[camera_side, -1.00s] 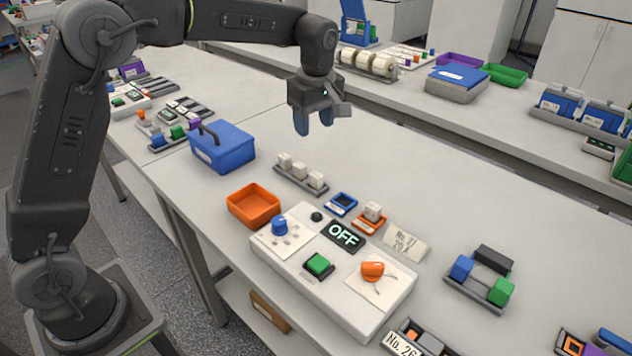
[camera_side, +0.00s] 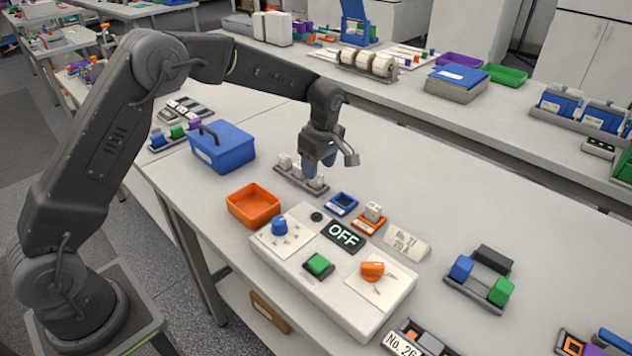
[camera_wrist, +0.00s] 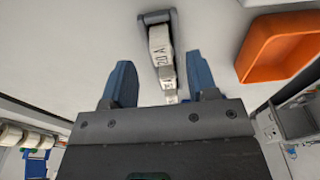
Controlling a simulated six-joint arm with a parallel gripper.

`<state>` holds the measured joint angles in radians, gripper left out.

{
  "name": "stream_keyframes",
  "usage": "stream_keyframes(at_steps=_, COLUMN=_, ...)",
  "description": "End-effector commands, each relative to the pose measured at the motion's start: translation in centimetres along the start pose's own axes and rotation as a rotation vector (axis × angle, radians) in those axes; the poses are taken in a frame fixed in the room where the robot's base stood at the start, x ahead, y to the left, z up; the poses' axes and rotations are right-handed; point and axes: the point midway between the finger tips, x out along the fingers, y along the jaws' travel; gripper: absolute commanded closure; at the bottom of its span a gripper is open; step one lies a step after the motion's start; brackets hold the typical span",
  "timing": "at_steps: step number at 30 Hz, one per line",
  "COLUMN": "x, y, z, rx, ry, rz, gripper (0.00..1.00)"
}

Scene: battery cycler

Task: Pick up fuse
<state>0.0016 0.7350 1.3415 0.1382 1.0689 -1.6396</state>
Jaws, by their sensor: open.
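White block-shaped fuses (camera_side: 285,160) stand in a narrow grey rack (camera_side: 290,180) on the bench. In the wrist view, a row of white fuses (camera_wrist: 160,45) with dark lettering runs between my fingers. My gripper (camera_side: 318,168) is open and points down over the right end of the rack. Its blue fingers partly hide the fuses there. Another white fuse (camera_side: 374,210) sits in a small orange holder (camera_side: 369,223). I cannot tell whether the fingertips touch any fuse.
A blue toolbox (camera_side: 222,147) and an orange tray (camera_side: 253,204) stand to the left. A small blue holder (camera_side: 341,204) and a control box (camera_side: 330,290) reading OFF lie in front.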

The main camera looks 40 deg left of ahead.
Motion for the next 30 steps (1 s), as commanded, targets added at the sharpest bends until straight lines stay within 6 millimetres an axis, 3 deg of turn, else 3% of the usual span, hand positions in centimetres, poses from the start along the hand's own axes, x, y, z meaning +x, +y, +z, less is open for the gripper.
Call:
stream_keyframes(at_steps=7, x=3.6, y=-0.1, z=-0.2, rx=0.000, ry=0.000, rz=-0.003, gripper=0.47)
stream_keyframes(at_steps=17, x=4.2, y=-0.1, z=-0.2, rx=0.000, ry=-0.001, rz=0.000, gripper=0.48)
stream_keyframes(at_steps=30, x=4.2, y=-0.1, z=-0.2, rx=0.001, ry=-0.001, rz=0.000, gripper=0.90)
